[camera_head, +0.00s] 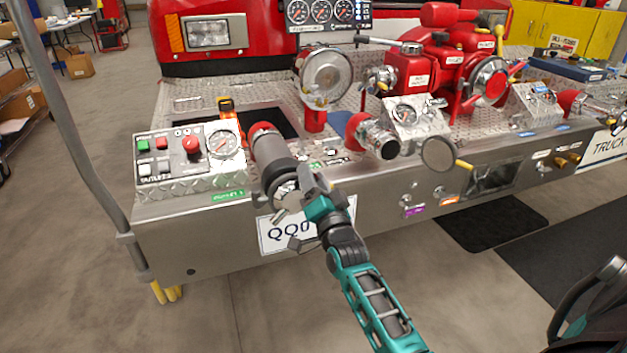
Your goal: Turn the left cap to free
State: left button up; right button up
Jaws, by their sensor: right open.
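The left cap (287,195) is a silver round cap with lugs on the front end of a dark grey cylindrical fitting (272,160), which has a red collar at its back end. The fitting sticks out over the front edge of the bumper. My right gripper (297,208) is at the cap's front right side, open, with its fingers near the lugs. It partly hides the cap, and I cannot tell whether the fingers touch it. The cap appears seated on the fitting. My left gripper is not in view.
A control box with buttons and a gauge (222,144) stands left of the fitting. A grey post (75,130) stands at left.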

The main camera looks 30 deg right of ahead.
jog(key=shift+c, duration=0.5)
grip_shut()
